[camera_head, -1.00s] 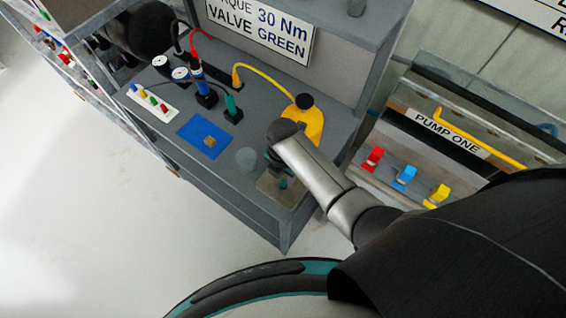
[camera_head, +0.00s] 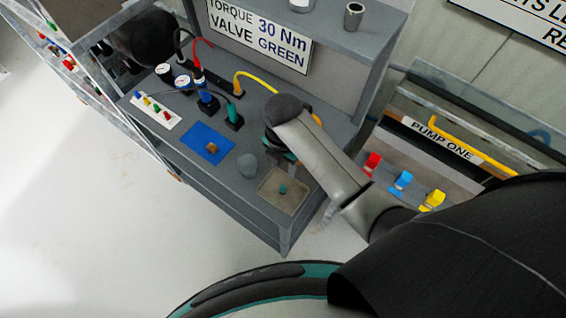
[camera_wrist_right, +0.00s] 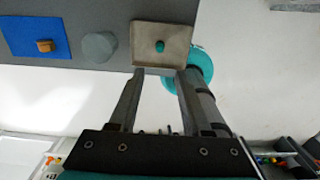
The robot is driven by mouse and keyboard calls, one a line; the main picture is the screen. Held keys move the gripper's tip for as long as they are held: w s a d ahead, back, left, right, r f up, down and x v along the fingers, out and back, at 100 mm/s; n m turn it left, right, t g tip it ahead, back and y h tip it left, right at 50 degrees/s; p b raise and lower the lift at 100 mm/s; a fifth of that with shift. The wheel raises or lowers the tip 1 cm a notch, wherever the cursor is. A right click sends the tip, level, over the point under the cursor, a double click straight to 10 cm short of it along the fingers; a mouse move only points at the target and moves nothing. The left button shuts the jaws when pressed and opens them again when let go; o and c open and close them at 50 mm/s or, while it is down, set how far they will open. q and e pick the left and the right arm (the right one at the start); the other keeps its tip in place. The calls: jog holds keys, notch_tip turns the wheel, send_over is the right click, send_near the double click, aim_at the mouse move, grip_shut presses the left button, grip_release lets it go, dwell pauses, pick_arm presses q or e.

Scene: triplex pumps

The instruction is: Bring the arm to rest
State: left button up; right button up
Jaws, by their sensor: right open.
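My right arm (camera_head: 325,165) reaches in from the right over the grey workbench (camera_head: 225,188). Its wrist hides most of the right gripper in the head view. In the right wrist view the right gripper (camera_wrist_right: 161,78) is open, with nothing between its two fingers. The fingertips appear near the front edge of a beige tray (camera_wrist_right: 175,59) holding a small teal piece (camera_wrist_right: 160,46). The tray also shows in the head view (camera_head: 268,200), below the wrist. My left gripper is not in view.
A grey round block (camera_head: 247,166) and a blue mat (camera_head: 196,138) with a small brown piece (camera_head: 212,147) lie left of the tray. Gauges and coloured hoses stand behind. Red, blue and yellow parts (camera_head: 402,181) sit right. The floor (camera_head: 90,230) at front left is clear.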

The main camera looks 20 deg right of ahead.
dwell(0.3)
jog(key=s+d+r+m+t, duration=0.25)
jog(key=s+r+m, duration=0.3)
jog(key=m, duration=0.65)
jog(key=s+d+r+m+t, duration=0.1)
jog(key=s+d+r+m, duration=0.3)
jog(key=s+m, duration=0.55)
notch_tip(320, 180, down, 33)
jog(key=m+g+b, duration=0.1)
jog(key=m+b, duration=0.1)
jog(key=b, duration=0.9)
jog(key=s+d+f+b, duration=0.1)
jog(key=s+f+b, duration=0.4)
jog(key=f, duration=0.6)
jog(key=s+d+f+g+b, duration=0.1)
jog(key=s+f+b, duration=0.3)
jog(key=s+f, duration=0.6)
notch_tip(320, 180, down, 3)
jog(key=shift+d+r+b, duration=0.2)
jog(key=shift+d+b, duration=0.1)
jog(key=shift+b, duration=0.05)
